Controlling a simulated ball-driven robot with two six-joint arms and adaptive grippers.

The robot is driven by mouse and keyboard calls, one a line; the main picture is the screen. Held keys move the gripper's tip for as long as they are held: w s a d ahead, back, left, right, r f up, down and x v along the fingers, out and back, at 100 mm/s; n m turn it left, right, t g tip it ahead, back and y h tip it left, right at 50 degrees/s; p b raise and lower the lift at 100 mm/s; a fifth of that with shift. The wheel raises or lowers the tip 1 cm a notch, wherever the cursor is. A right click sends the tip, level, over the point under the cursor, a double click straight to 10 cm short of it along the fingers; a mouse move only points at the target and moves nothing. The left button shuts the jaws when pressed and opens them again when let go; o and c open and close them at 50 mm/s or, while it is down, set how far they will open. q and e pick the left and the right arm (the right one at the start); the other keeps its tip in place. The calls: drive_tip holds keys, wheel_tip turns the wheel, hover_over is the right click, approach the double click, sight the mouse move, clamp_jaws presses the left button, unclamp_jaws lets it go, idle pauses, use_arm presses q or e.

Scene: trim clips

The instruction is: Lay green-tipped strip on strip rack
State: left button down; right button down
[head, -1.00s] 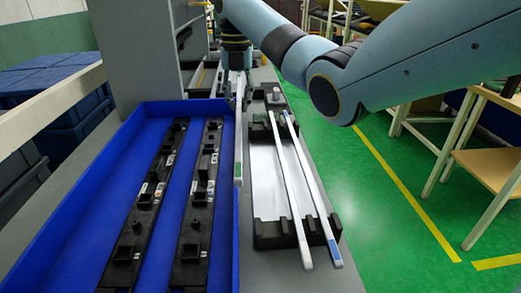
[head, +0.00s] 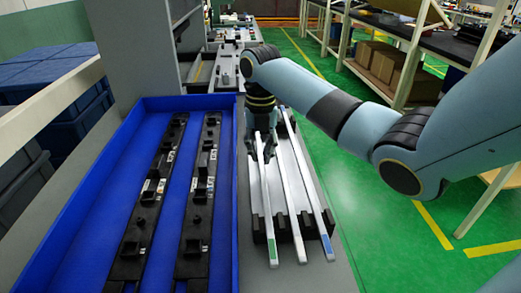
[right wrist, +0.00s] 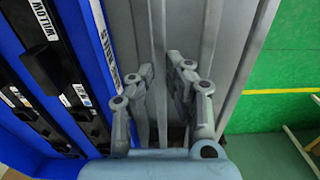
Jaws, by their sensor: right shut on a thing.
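The green-tipped strip (head: 267,210) is long and pale, with its green end toward me. My right gripper (head: 262,155) is shut on it near its far part. The strip lies along the left side of the strip rack (head: 305,222), and its near end juts past the rack's black front block. I cannot tell whether it touches the rack or is just above it. A grey-ended strip (head: 291,210) and a blue-tipped strip (head: 314,210) lie beside it to the right. In the right wrist view, my right gripper's fingers (right wrist: 165,90) straddle a narrow strip. My left gripper is not in view.
A blue tray (head: 225,240) with two black trim pieces (head: 197,210) stands left of the rack, its wall close by. The grey bench's right edge borders a green floor. Shelves (head: 400,60) stand at the back right.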

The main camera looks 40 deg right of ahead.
sight(260, 156)
drive_tip(key=c, duration=1.3)
unclamp_jaws()
wheel_tip(260, 156, up, 8)
drive_tip(key=shift+f, duration=0.1)
wheel_tip(260, 156, up, 4)
drive_tip(key=shift+r+p, duration=0.15)
drive_tip(key=shift+p, duration=1)
